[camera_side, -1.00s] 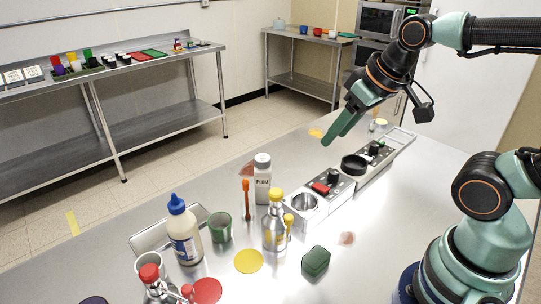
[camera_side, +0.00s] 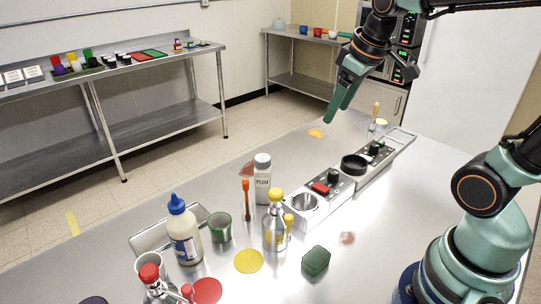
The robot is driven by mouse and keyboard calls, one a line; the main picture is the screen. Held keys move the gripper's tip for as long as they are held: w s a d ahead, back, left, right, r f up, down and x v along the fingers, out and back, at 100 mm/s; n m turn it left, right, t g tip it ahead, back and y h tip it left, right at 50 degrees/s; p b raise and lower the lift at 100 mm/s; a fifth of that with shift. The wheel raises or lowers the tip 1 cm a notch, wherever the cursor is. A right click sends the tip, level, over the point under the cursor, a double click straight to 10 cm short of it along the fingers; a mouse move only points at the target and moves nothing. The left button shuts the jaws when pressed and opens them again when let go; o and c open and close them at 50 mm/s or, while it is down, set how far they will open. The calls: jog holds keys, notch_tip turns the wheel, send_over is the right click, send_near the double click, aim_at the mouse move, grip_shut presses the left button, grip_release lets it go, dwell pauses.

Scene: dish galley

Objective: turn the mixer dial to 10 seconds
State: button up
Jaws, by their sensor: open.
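Two low metal units stand end to end on the steel table. The nearer unit (camera_side: 322,207) has a steel cup, a red switch (camera_side: 320,188) and a black dial (camera_side: 334,175). The farther unit (camera_side: 372,171) has a black round top (camera_side: 354,164), a dark knob (camera_side: 374,149) and a green part. I cannot tell which unit is the mixer, and dial markings are too small to read. My gripper (camera_side: 334,113) is open and empty, pointing down in the air above and behind the units, apart from both dials.
A PLUM bottle (camera_side: 263,182), an orange stick (camera_side: 247,200) and a yellow-capped bottle (camera_side: 275,222) stand left of the nearer unit. A green box (camera_side: 315,262) lies in front.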

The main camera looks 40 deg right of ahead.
jog(key=w+d+n+g, duration=0.2)
jog(key=w+d, duration=0.2)
jog(key=d, duration=0.5)
jog(key=n+g+y, duration=0.1)
jog(key=n+g, duration=0.2)
send_over(375, 145)
notch_tip(375, 145, down, 11)
notch_tip(375, 145, down, 12)
jog(key=shift+d+r, duration=0.15)
jog(key=shift+r, duration=0.05)
grip_shut()
